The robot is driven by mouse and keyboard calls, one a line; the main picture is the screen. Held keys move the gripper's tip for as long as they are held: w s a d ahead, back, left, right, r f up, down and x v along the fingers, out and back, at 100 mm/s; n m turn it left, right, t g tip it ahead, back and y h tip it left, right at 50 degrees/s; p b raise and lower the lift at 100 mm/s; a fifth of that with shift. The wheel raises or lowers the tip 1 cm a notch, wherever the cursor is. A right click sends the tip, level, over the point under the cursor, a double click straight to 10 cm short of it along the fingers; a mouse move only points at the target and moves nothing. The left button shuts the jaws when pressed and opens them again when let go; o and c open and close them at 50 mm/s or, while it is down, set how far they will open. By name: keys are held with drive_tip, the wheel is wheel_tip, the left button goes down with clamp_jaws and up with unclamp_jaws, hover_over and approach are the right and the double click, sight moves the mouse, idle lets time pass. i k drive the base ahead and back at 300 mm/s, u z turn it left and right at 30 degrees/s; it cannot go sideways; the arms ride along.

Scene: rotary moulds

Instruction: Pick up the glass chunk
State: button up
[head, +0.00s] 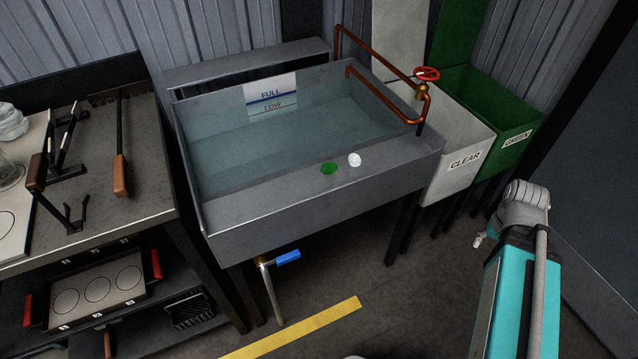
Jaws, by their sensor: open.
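Two small chunks lie apart on the grey front ledge of the water tank in the head view. One is a green chunk (328,169), flat and rounded. The other is a white or clear chunk (355,159), just to its right. I cannot tell which of them the task means. My arm rises at the lower right, with a teal link and a grey joint, well to the right of both chunks. My gripper's jaws do not show; a small pale part beside the joint is too small to make out.
The water tank (320,215) has a copper pipe (380,92) with a red valve wheel at its right. A CLEAR bin (463,165) and a green bin (518,138) stand beyond. A tool bench (100,215) is at left. A blue-handled drain tap (288,258) sticks out below the tank.

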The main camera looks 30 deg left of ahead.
sight(328, 169)
drive_tip(key=u, duration=1.15)
drive_tip(key=k, duration=0.7)
drive_tip(key=u, duration=0.1)
drive_tip(key=i, duration=0.45)
